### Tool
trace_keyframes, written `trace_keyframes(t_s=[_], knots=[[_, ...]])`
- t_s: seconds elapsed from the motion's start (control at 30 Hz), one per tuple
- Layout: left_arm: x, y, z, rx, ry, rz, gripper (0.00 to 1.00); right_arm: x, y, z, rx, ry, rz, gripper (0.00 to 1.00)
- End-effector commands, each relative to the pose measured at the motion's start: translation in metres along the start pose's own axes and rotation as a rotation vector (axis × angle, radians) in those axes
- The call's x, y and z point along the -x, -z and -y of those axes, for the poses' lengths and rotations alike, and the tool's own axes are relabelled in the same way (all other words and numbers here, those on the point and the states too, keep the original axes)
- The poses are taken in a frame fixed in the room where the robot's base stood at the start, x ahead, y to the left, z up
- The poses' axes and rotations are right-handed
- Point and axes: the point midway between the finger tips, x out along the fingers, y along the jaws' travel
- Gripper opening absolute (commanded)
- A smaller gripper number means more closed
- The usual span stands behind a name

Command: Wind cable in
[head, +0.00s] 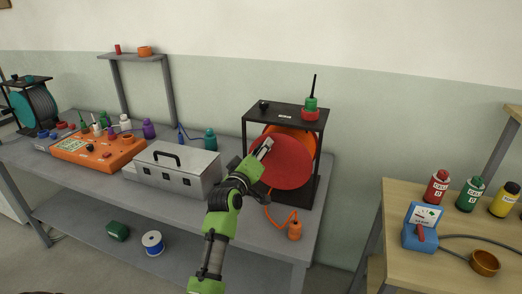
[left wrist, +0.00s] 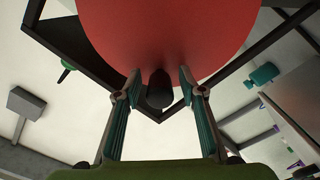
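A cable reel with a red disc (head: 285,165) and an orange drum (head: 300,136) behind it sits in a black frame (head: 318,175) on the grey bench. Orange cable (head: 277,221) runs from the reel to an orange plug (head: 295,231) at the bench's front edge. My left gripper (head: 264,148) is in front of the disc's upper left. In the left wrist view, its open fingers (left wrist: 160,84) stand either side of a black knob (left wrist: 160,92) on the red disc (left wrist: 165,35), with a narrow gap on each side. My right gripper is not in view.
A grey metal case (head: 173,170) and an orange panel (head: 98,150) stand left of the reel. A green and red item with an antenna (head: 311,104) is on the frame's top. A wooden table (head: 450,250) with bottles is at right, beyond a gap.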

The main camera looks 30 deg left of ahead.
Motion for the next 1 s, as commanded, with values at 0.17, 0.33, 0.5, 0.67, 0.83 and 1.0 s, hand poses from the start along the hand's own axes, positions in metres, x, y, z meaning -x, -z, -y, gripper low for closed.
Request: trace_keyframes(t_s=[0.17,0.33,0.5,0.67,0.83,1.0], knots=[[0.0,0.0,0.0,0.0,0.0,0.0,0.21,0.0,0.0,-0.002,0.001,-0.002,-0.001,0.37],[0.0,0.0,0.0,0.0,0.0,0.0,0.0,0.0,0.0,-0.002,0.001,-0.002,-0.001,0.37],[0.0,0.0,0.001,0.008,0.001,0.001,0.0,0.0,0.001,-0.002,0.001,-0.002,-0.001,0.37],[0.0,0.001,0.004,0.047,0.002,0.001,0.0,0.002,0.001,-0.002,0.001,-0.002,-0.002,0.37],[0.0,0.002,0.012,0.142,0.003,0.002,0.0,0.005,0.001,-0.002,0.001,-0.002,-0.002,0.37],[0.0,0.001,0.024,0.282,0.004,0.001,0.0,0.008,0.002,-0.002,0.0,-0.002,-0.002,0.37]])
